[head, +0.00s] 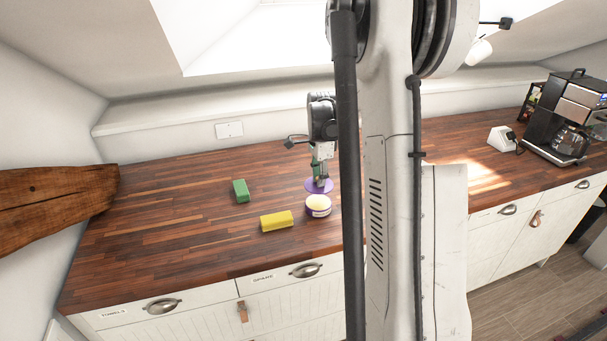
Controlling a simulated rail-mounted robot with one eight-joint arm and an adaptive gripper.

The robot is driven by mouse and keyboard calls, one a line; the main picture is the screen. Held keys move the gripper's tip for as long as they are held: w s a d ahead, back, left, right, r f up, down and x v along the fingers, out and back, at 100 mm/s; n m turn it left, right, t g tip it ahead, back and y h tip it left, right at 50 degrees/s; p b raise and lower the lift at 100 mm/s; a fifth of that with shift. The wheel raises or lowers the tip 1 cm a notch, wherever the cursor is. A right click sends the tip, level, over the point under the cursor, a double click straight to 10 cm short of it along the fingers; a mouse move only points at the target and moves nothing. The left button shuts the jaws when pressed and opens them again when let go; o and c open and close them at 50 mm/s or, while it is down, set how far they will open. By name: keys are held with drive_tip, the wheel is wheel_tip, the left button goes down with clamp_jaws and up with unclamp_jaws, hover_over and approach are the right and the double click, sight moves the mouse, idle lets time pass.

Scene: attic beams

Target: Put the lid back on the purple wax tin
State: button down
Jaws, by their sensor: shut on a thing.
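The wax tin (318,211) stands open on the wooden counter, left of my arm's tall column. Its side is purple and white, and pale cream wax shows at the top. The flat, round purple lid (311,187) is just behind the tin in the picture. My gripper (319,180) points down and is shut on the lid. I cannot tell whether the lid touches the counter or hangs a little above it. The fingertips are small and partly hard to make out.
A yellow block (276,221) lies left of the tin, and a green block (241,191) lies farther back left. A coffee machine (570,115) and a white socket box (502,138) stand far right. A wooden beam (55,200) juts in at left. The counter's left part is clear.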

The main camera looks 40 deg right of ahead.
drive_tip(key=b, duration=0.2)
hover_over(319, 202)
drive_tip(key=shift+a+f, duration=0.1)
drive_tip(key=shift+f, duration=2.25)
drive_tip(key=shift+f+b, duration=0.7)
drive_tip(key=shift+f, duration=0.15)
drive_tip(key=shift+f+b, duration=0.15)
drive_tip(key=shift+b, duration=0.85)
idle(0.5)
drive_tip(key=c, duration=1.1)
unclamp_jaws()
drive_tip(key=shift+c, duration=0.2)
